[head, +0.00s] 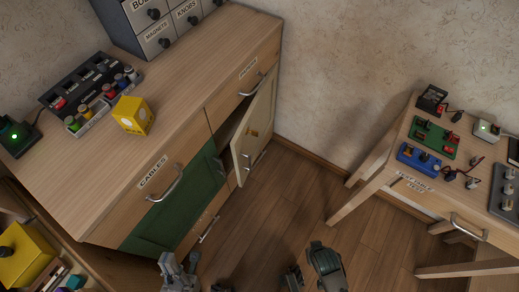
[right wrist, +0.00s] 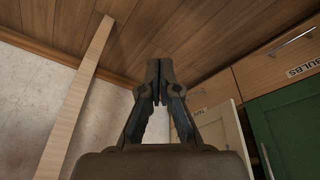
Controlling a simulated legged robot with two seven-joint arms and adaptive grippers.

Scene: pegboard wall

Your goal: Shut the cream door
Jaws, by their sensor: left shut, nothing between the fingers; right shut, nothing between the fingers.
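The cream door (head: 260,118) stands open at the right end of the wooden cabinet (head: 222,62), swung out over the floor, with a dark gap behind it. It also shows in the right wrist view (right wrist: 222,140), partly hidden by my gripper. My left gripper (head: 180,259) is shut and empty at the bottom of the head view, below the green door and apart from the cream one. My right gripper (right wrist: 158,72) is shut and empty in the wrist view. It overlaps the cream door's edge there; I cannot tell whether they touch.
The green door (head: 170,222) beside it looks closed. Drawers with metal handles sit above the doors. A small table (head: 395,160) stands at right. Wooden floor (head: 300,205) lies clear between.

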